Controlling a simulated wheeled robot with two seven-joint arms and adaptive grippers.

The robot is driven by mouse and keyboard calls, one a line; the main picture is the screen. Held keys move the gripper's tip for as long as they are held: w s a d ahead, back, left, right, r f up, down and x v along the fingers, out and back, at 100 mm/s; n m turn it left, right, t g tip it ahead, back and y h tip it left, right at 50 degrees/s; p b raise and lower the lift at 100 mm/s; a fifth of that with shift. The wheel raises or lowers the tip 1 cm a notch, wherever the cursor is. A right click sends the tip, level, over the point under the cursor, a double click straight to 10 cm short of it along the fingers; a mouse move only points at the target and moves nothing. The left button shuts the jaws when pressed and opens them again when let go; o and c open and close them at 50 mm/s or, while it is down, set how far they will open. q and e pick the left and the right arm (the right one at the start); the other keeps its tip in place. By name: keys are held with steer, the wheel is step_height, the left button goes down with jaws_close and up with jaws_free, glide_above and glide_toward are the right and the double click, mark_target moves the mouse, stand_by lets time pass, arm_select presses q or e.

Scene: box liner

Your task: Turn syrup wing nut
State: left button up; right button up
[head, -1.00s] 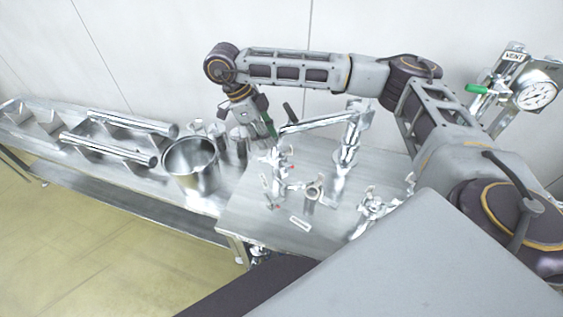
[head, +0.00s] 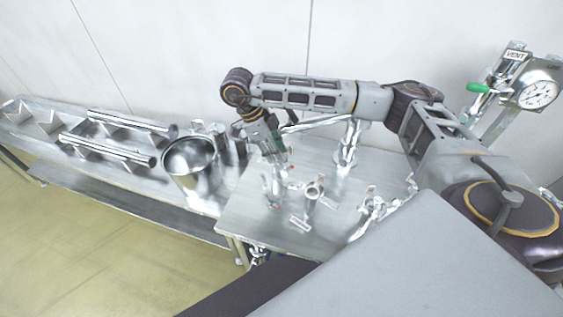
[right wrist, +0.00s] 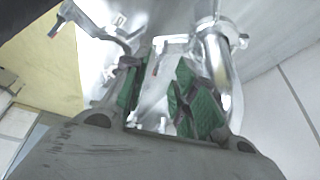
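My right gripper (head: 277,152) is over the left part of the metal table, just above a shiny clamp fitting (head: 272,185) with wing-shaped parts. In the right wrist view its green-padded fingers (right wrist: 160,95) are apart. A bright metal piece (right wrist: 153,88) shows between them; I cannot tell whether they touch it. Other wing-topped fittings stand on the table, one in the middle (head: 313,190) and one to the right (head: 368,208). I cannot tell which one is the syrup wing nut. My left gripper is not in view.
A steel pot (head: 190,165) stands left of the table on a long bench. Metal rods (head: 110,148) lie farther left. A bent pipe (head: 350,145) rises behind the fittings. A gauge (head: 537,94) and green-handled valve (head: 478,88) are at far right.

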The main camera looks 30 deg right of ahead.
mark_target(284, 167)
steer(key=shift+b+x, duration=0.35)
steer(key=shift+x, duration=2.1)
jaws_close()
